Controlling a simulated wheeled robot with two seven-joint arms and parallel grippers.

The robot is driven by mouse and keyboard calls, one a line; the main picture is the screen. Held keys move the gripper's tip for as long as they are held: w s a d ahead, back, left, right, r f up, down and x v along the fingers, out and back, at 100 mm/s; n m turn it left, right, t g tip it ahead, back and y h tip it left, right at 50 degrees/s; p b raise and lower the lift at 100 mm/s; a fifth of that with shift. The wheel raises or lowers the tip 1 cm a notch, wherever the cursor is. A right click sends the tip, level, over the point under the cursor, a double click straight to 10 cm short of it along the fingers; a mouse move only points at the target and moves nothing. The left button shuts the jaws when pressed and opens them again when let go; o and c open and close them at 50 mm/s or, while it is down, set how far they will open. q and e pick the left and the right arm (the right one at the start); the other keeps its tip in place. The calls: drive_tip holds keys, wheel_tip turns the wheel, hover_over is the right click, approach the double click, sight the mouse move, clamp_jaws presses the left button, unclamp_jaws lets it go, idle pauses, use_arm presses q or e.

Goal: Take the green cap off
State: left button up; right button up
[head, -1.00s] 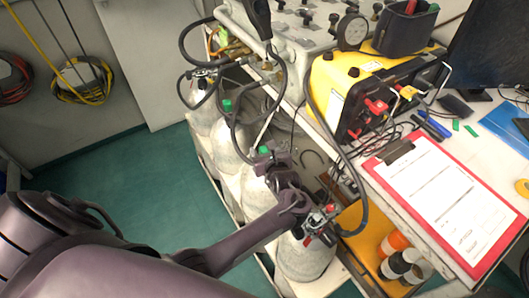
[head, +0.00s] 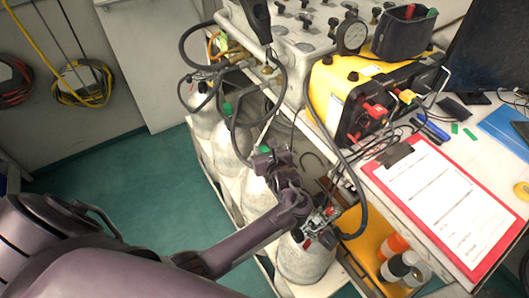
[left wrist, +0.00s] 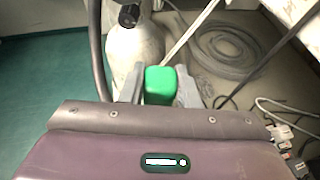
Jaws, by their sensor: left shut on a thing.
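The green cap (head: 264,149) sits above a pale gas cylinder (head: 258,196) in the row beside the bench. My left gripper (head: 266,160) is at the cap and shut on it. In the left wrist view, the green cap (left wrist: 160,85) stands between the two grey fingers (left wrist: 160,92), one on each side. The cap's lower part and the valve under it are hidden by my gripper. I cannot tell whether the cap is still on the valve. My right gripper is not in view.
Another green-topped cylinder (head: 232,140) stands behind, and a front cylinder (head: 304,258) has a hose connector (head: 318,225) close to my arm. Black hoses (head: 352,190) hang near the bench. A yellow unit (head: 340,85) and red clipboard (head: 440,200) lie on the bench. Green floor is clear at left.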

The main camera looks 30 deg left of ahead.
sight(264, 148)
use_arm(q)
wheel_tip(264, 148, up, 18)
drive_tip(key=p, duration=1.1)
